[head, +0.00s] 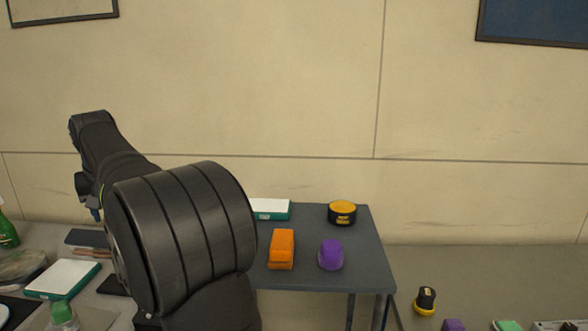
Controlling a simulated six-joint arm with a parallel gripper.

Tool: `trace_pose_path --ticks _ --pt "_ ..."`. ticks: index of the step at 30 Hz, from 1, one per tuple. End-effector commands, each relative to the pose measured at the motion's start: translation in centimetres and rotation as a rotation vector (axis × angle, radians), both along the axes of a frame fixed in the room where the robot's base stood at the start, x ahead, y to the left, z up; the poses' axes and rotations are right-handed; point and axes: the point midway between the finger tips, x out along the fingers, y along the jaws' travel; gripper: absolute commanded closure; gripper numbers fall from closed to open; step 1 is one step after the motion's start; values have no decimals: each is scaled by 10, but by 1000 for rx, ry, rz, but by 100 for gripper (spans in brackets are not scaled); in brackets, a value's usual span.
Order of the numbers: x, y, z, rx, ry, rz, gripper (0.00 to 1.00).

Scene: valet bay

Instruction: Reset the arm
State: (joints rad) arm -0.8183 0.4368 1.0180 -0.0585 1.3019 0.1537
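My arm (185,235) stands large in the left half of the head view, with its far links bent up and to the left. What seems to be my gripper (95,212) shows small below those links at the far left, largely hidden behind the near joint. Its fingers are too small and covered to tell whether they are open or shut, or whether they hold anything.
A dark grey table (310,225) bears an orange block-like item (282,250), a purple item (331,255), a black-and-yellow round tin (342,213) and a white-and-green box (270,209). A lower surface at left holds a white-and-green box (63,279) and bottles (8,232). A black-and-yellow item (425,301) stands at right.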

Motion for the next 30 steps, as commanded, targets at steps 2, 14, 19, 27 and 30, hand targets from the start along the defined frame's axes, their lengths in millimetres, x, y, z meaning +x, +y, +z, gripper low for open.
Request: trace_pose_path --ticks 2,14,19,27,30 --pt "13 -12 0 0 0 -35 45" --pt "68 -71 0 -1 3 -195 45" --pt "89 -98 0 -2 4 -262 45" --pt "119 -143 0 -3 5 -369 45" --pt "129 -160 0 -3 6 -409 45"
